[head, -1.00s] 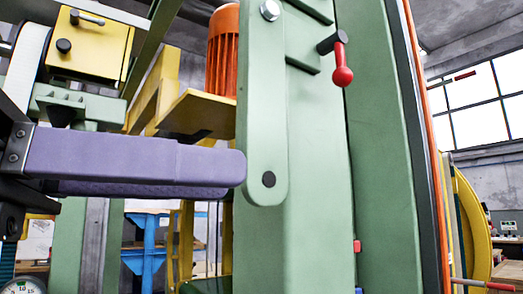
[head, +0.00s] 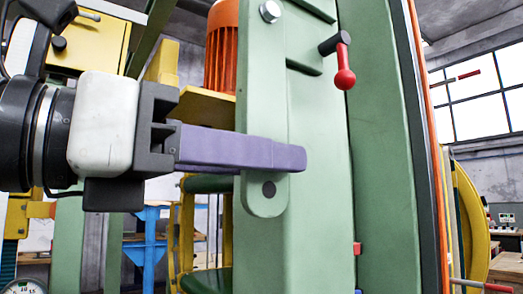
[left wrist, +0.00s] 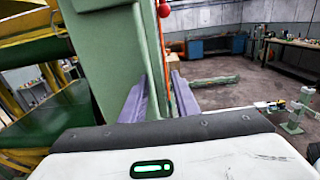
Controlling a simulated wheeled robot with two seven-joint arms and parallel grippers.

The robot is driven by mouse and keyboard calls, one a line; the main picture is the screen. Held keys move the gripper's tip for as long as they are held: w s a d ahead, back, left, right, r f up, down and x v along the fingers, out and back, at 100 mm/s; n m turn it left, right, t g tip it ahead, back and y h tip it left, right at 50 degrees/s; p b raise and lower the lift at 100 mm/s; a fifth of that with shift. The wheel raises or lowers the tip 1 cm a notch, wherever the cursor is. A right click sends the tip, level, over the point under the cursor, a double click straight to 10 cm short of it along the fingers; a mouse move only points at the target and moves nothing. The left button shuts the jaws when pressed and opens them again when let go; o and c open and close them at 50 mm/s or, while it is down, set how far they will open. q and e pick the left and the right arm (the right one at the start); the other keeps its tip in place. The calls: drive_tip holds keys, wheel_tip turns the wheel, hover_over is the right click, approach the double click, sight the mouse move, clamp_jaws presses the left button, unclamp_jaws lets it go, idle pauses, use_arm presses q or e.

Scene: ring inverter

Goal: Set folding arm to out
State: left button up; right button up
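The folding arm (head: 264,105) is a flat light green bar with a rounded lower end. It hangs down from a bolt at its top, along the front of the green machine column (head: 318,190). A dark round hole or pin shows near its lower end. My left gripper (head: 290,158) comes in from the left, with one purple finger crossing in front of the bar just above that hole. The other finger is hidden in the head view. In the left wrist view the two fingers (left wrist: 158,98) stand apart with green metal between them; whether they touch it is unclear. My right gripper is out of view.
A red-knobbed lever (head: 343,78) sticks out of the column to the upper right. An orange motor (head: 222,50) and yellow frame parts stand behind the bar. In the left wrist view, open floor (left wrist: 225,75) and workbenches lie to the right.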

use_arm(q)
drive_tip(key=shift+d, duration=0.15)
clamp_jaws()
drive_tip(key=shift+r, duration=0.1)
drive_tip(key=shift+s+a+r+y+p, duration=0.2)
drive_tip(key=shift+s+a+y+p, duration=0.1)
drive_tip(key=shift+a+p, duration=0.35)
drive_tip(key=s+a+r+g+y+p, duration=0.2)
drive_tip(key=s+a+g+y+p, duration=0.2)
drive_tip(key=a+y+p, duration=0.1)
drive_tip(key=shift+s+a+r, duration=0.3)
drive_tip(key=shift+s+a, duration=0.05)
drive_tip(key=shift+a, duration=0.2)
